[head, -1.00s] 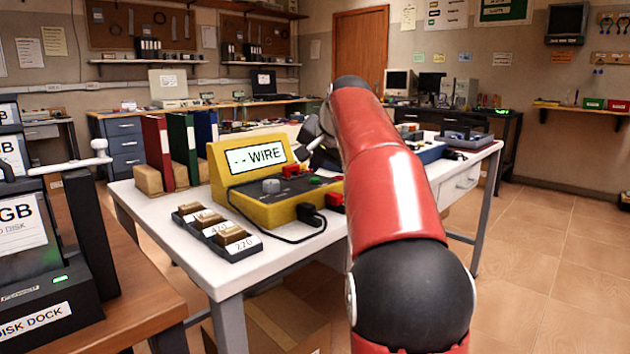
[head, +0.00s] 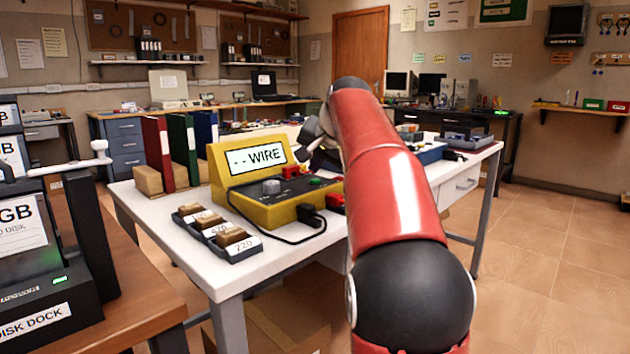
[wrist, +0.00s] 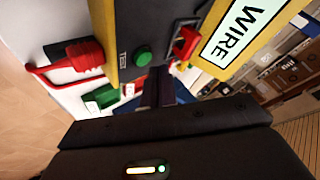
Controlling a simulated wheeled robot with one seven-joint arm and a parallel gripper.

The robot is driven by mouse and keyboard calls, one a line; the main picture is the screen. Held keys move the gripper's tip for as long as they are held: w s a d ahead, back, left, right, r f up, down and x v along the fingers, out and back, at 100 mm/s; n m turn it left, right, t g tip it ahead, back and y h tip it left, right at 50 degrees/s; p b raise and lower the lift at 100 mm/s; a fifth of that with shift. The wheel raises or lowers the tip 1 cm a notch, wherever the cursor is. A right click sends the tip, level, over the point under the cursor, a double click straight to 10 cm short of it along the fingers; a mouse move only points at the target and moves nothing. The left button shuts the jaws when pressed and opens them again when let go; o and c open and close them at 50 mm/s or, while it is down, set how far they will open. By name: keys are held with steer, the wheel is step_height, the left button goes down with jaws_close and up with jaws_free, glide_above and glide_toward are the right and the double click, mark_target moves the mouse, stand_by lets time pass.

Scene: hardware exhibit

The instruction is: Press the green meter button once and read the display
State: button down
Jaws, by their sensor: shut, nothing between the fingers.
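The yellow meter (head: 250,195) stands on the white table, and its display (head: 257,157) reads "- - WIRE". Its green button (head: 315,181) is on the dark panel, right of a grey knob (head: 271,186). In the wrist view the green button (wrist: 142,57) shows close to my gripper (wrist: 158,82), whose narrow fingers are shut and empty. The fingertips appear beside the button in that view; I cannot tell whether they touch anything. In the head view my red arm partly hides the gripper, which is over the back right of the meter.
A red plug (wrist: 84,56) and a red part (wrist: 186,43) are close to my fingers. A black plug and cable (head: 311,215) are at the meter's front. A tray of labelled blocks (head: 233,254) is at its left. Red, green and blue binders (head: 180,140) stand behind.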

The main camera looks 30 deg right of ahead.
mark_target(316, 185)
steer(key=shift+f, duration=0.1)
stand_by(0.5)
steer(key=shift+f, duration=0.35)
steer(key=shift+f+b, duration=0.5)
steer(key=shift+b, duration=0.05)
stand_by(0.5)
stand_by(0.3)
steer(key=shift+r+p, duration=0.95)
steer(key=shift+p, duration=0.1)
step_height(316, 185, up, 5)
steer(key=p, duration=0.5)
stand_by(0.4)
